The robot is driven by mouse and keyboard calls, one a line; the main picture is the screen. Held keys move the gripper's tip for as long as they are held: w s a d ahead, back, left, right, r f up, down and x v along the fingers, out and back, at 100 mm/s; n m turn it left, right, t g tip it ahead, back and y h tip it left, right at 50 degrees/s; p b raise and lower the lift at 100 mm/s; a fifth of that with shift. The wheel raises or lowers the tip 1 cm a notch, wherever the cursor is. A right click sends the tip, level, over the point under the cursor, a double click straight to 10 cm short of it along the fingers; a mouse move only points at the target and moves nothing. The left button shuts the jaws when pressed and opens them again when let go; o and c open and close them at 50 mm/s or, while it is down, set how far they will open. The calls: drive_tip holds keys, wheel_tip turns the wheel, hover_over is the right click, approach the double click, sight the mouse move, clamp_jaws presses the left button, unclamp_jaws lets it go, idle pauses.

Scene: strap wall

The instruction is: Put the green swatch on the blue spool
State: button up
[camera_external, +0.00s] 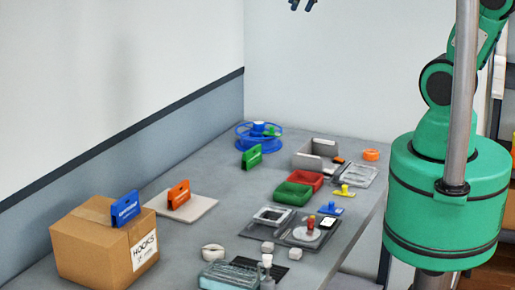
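The green swatch (252,157) stands upright on the grey table, just in front of the blue spool. The blue spool (246,139) lies on its side flange near the back of the table, close to the wall. A small green piece (273,131) shows on or right behind the spool's right side; I cannot tell what it is. My gripper (302,4) is high above the table at the top edge of the picture, well away from the swatch. Only its dark fingertips show, apart with nothing visible between them.
A blue swatch (125,208) stands on a cardboard box (88,246). An orange swatch (179,194) stands on a pale board (200,207). Green (293,194) and red (306,179) trays, a grey bin and small parts crowd the right side.

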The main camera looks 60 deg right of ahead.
drive_tip(key=s+a+f+t, duration=0.1)
drive_tip(key=s+a, duration=0.4)
drive_tip(key=s, duration=0.7)
drive_tip(key=shift+s+f+m, duration=0.3)
drive_tip(key=shift+a, duration=0.1)
wheel_tip(320, 180, down, 17)
drive_tip(key=b, duration=1.7)
